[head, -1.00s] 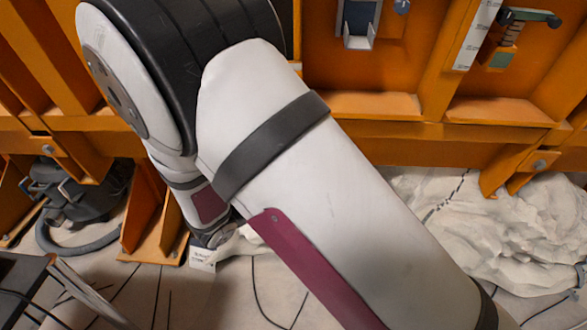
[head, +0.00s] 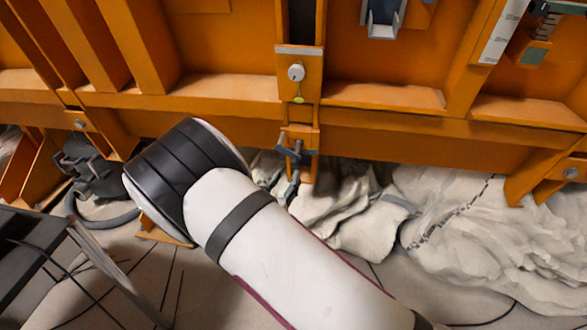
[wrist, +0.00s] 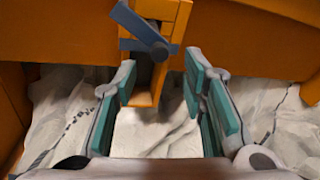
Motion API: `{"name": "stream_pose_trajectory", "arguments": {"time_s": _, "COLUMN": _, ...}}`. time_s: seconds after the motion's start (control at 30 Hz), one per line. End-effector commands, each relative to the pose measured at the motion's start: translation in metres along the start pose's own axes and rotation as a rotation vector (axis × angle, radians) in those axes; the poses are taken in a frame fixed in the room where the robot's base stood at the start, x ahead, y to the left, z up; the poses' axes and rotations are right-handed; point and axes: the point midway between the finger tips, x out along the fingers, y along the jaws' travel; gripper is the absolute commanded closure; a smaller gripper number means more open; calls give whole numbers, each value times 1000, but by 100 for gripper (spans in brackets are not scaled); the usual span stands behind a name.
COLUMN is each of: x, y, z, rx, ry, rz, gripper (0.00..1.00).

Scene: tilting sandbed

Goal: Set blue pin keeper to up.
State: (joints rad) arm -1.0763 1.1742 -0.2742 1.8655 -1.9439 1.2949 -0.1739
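The blue pin keeper (wrist: 138,25) is a blue-grey lever on an orange bracket, at the top of the wrist view. One bar slants from upper left down to a round pivot, and another lies nearly level. In the head view the keeper (head: 289,149) is small, below an orange post; its exact setting is hard to tell there. My gripper (wrist: 162,84) is open and empty, its teal-padded fingers apart, just below and in front of the keeper. I see no contact. In the head view my arm hides most of the gripper.
An orange frame (head: 220,110) with ribs and ledges spans the back. A round knob (head: 296,72) is on the post above the keeper. Pale crumpled rock-like material (head: 480,230) lies below the frame at right. A dark machine with a hose (head: 88,170) stands at left.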

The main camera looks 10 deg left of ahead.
Motion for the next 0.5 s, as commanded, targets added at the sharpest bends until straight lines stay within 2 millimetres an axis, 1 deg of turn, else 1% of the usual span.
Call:
{"name": "stream_pose_trajectory", "arguments": {"time_s": 0.03, "x": 12, "y": -1, "z": -1, "rx": 2, "ry": 0, "rz": -3, "gripper": 62}}
{"name": "stream_pose_trajectory", "arguments": {"time_s": 0.2, "x": 40, "y": -1, "z": -1, "rx": 1, "ry": 0, "rz": -3, "gripper": 62}}
{"name": "stream_pose_trajectory", "arguments": {"time_s": 0.33, "x": 55, "y": 0, "z": -1, "rx": 2, "ry": 0, "rz": -2, "gripper": 62}}
{"name": "stream_pose_trajectory", "arguments": {"time_s": 0.5, "x": 64, "y": 0, "z": 0, "rx": 2, "ry": 1, "rz": -1, "gripper": 62}}
